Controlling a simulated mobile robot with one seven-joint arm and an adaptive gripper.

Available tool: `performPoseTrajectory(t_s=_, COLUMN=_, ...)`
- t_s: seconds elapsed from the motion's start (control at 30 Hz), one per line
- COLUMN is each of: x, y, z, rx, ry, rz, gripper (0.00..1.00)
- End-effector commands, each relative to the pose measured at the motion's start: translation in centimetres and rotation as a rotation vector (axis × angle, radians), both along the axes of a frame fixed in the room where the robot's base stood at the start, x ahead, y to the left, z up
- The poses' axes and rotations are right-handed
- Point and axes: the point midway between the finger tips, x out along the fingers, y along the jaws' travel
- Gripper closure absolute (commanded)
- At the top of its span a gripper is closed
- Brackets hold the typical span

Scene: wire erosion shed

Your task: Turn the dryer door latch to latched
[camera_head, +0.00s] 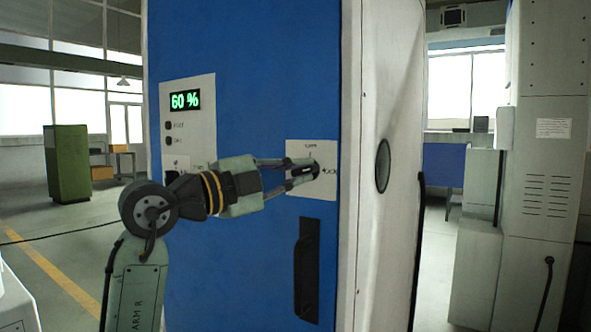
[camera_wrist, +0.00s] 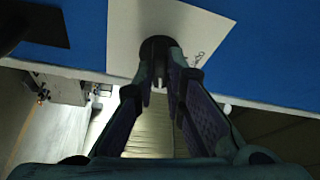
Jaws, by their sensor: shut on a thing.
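The dryer door (camera_head: 250,60) is a tall blue panel in the head view. A white label plate (camera_head: 325,187) on it carries small lettering, partly hidden by my gripper. My gripper (camera_head: 310,172) reaches in from the left and is shut on the dark latch knob at this plate. In the wrist view, my gripper (camera_wrist: 160,72) has its fingertips on the round black latch (camera_wrist: 157,45) in front of the white plate (camera_wrist: 195,22). The latch's turned angle cannot be told from these frames.
A black door handle (camera_head: 306,270) sits below the plate. The white dryer side (camera_head: 385,80) is to the right. A green cabinet (camera_head: 67,163) stands far left, with open floor before it.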

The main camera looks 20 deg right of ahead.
Motion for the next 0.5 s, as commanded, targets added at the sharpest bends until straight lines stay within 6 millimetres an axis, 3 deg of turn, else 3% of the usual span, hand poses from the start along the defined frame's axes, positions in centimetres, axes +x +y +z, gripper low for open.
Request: performPoseTrajectory(t_s=0.5, x=0.01, y=0.02, z=0.23, rx=0.17, ry=-0.22, rz=0.001, gripper=1.0)
